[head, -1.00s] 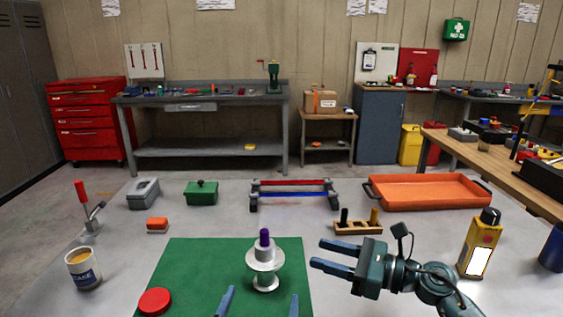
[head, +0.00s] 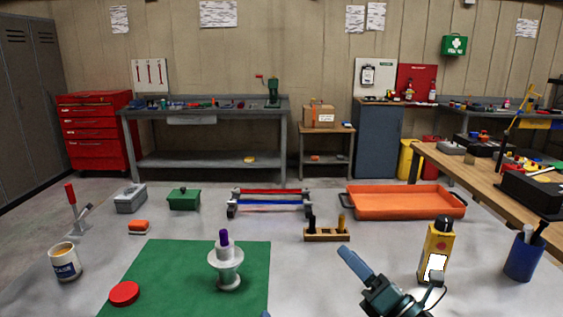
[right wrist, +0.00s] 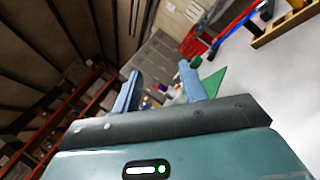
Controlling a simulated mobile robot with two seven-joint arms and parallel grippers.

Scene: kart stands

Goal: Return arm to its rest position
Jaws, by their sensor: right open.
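My right gripper (head: 356,266) is low and right of centre in the head view, with its fingers pointing up and left. In the right wrist view it (right wrist: 160,88) is open, with two blue fingers apart and nothing held between them. Of my left gripper (head: 265,314), only a tiny blue tip shows at the bottom edge of the head view, so its jaws are hidden. A white spool-like stand with a purple top (head: 226,268) stands upright on the green mat (head: 170,263), clear of both grippers.
A yellow bottle (head: 436,247) stands just right of my right gripper, with a blue pen cup (head: 523,260) beyond. A wooden block with pegs (head: 326,236) and an orange tray (head: 404,211) lie behind. A red disc (head: 124,293) and a mug (head: 65,264) are left.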

